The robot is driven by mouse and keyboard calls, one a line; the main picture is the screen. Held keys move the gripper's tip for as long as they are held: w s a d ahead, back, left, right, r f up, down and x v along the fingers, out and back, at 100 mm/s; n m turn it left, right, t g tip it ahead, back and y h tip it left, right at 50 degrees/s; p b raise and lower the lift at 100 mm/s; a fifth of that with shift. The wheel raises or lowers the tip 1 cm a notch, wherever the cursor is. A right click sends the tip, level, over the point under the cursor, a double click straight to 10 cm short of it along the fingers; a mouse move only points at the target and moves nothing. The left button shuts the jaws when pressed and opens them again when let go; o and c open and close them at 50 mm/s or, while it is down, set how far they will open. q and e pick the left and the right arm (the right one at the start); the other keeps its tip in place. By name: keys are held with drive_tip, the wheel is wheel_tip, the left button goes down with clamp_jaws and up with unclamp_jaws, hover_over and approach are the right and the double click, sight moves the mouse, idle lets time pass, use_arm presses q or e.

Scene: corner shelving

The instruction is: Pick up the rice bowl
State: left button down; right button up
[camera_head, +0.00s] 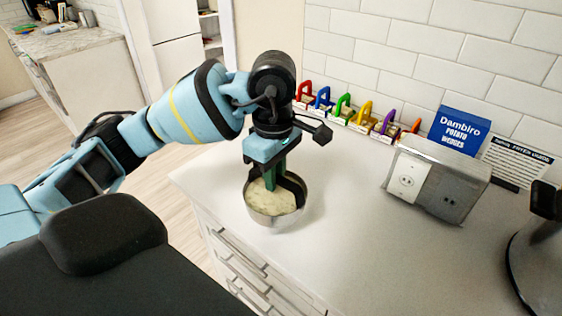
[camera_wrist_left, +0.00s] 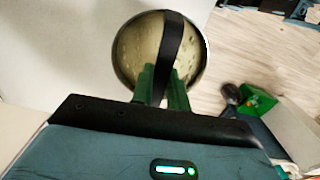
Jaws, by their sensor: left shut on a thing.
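The rice bowl (camera_head: 275,216) is a round metal bowl with pale contents, near the front left edge of the white counter. A black band crosses over its opening. My left gripper (camera_head: 271,184) points down at the bowl from above, its green fingers shut on the black band. In the left wrist view the fingers (camera_wrist_left: 162,88) close around the band, with the bowl (camera_wrist_left: 136,50) behind it. I cannot tell whether the bowl rests on the counter or hangs just above it. My right gripper is not in view.
A silver outlet box (camera_head: 436,184) stands right of the bowl, before a blue potato wedges box (camera_head: 458,131). Colourful-handled items (camera_head: 343,108) line the tiled wall. A dark metal appliance (camera_head: 540,255) is at the right edge. The counter's middle (camera_head: 350,230) is clear.

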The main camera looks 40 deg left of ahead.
use_arm(q)
drive_tip(key=s+d, duration=0.1)
drive_tip(key=s, duration=0.2)
drive_tip(key=s+d, duration=0.1)
drive_tip(key=s, duration=0.1)
drive_tip(key=s+d+r, duration=0.1)
drive_tip(key=s, duration=0.2)
drive_tip(key=shift+s+d, duration=0.3)
drive_tip(key=shift+d, duration=0.1)
